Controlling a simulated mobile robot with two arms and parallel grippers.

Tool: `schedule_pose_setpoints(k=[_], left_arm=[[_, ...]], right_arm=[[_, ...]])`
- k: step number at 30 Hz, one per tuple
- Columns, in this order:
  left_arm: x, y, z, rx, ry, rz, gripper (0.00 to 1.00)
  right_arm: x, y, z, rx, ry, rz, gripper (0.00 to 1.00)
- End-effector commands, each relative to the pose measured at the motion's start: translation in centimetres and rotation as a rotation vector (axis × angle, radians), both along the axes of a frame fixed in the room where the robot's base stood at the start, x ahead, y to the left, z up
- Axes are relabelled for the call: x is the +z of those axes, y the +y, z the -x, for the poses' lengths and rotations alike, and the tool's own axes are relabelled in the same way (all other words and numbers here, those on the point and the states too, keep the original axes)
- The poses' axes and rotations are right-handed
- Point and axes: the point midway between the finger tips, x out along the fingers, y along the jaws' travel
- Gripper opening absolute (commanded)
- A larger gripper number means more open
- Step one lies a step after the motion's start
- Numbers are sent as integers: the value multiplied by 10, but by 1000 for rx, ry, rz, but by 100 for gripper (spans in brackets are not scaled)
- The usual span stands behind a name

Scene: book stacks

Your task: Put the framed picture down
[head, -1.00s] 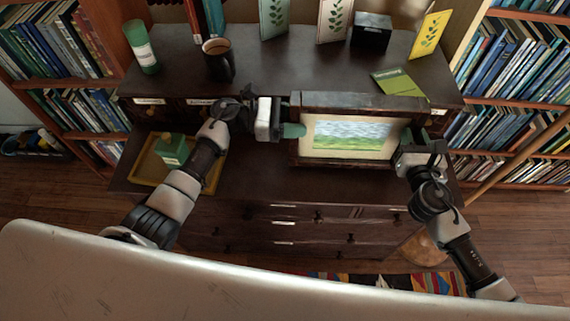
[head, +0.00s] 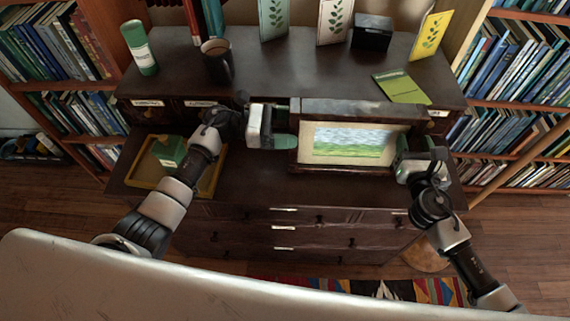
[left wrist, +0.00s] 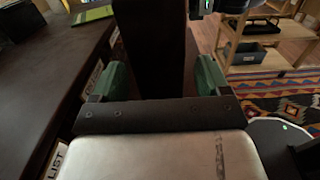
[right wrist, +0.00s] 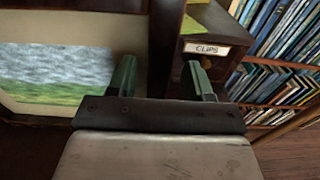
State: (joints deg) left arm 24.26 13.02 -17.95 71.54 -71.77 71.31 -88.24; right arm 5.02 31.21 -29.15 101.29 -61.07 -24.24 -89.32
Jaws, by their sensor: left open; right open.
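The framed picture (head: 352,144) stands upright on the lower ledge of the dark desk, with a dark wooden frame, a cream mat and a blue and green landscape. My left gripper (head: 285,141) is open at the frame's left edge; in the left wrist view its green fingertips (left wrist: 160,80) are on either side of the frame's dark edge. My right gripper (head: 405,150) is open at the frame's right edge; in the right wrist view its fingertips (right wrist: 160,82) are on either side of the frame's right bar. I cannot tell whether the fingertips touch the frame.
The upper shelf holds a mug (head: 217,62), a green-and-white cylinder (head: 139,47), cards and a green booklet (head: 401,86). Bookcases flank the desk. The ledge's front middle is clear.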

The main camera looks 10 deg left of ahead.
Motion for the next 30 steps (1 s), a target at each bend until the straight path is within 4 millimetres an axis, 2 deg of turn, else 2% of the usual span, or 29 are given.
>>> schedule_pose_setpoints(k=[6,13,17,21,23,30], left_arm=[[-1,50,5,3,3,-5,76],[-1,87,10,1,1,-2,76],[-1,97,11,1,1,-2,76],[0,100,11,0,1,-1,76],[0,100,11,0,1,0,76],[0,99,11,0,1,-1,76]], right_arm=[[0,0,0,0,0,0,51],[0,0,0,0,0,0,51],[0,0,1,0,0,0,51],[-1,-1,10,1,2,0,51],[-1,-2,18,2,3,0,51],[-2,-7,67,2,5,0,51]])
